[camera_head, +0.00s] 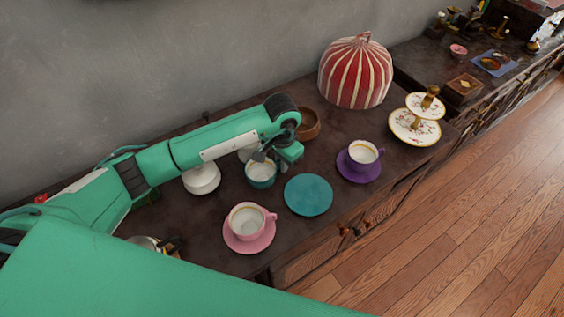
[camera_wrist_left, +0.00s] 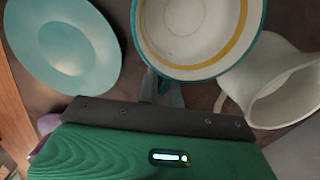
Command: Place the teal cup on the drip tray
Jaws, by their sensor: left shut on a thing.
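The teal cup (camera_head: 261,180), white inside, stands upright at or just above the dark counter, left of the round teal saucer (camera_head: 308,195). My left gripper (camera_head: 270,157) is shut on it at the rim or handle side; the exact contact is partly hidden. In the left wrist view, the cup (camera_wrist_left: 195,35) shows its white inside and gold band above my fingers (camera_wrist_left: 163,90), and the empty teal saucer (camera_wrist_left: 62,45) lies to the left. I cannot pick out a drip tray with certainty. My right gripper is not in view.
A pink cup on its saucer (camera_head: 248,245) stands in front, and a purple cup and saucer (camera_head: 358,178) to the right. A white pot (camera_head: 202,180) and brown bowl (camera_head: 308,124) are close by. A striped cozy (camera_head: 356,75) and tiered stand (camera_head: 414,130) stand farther right.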

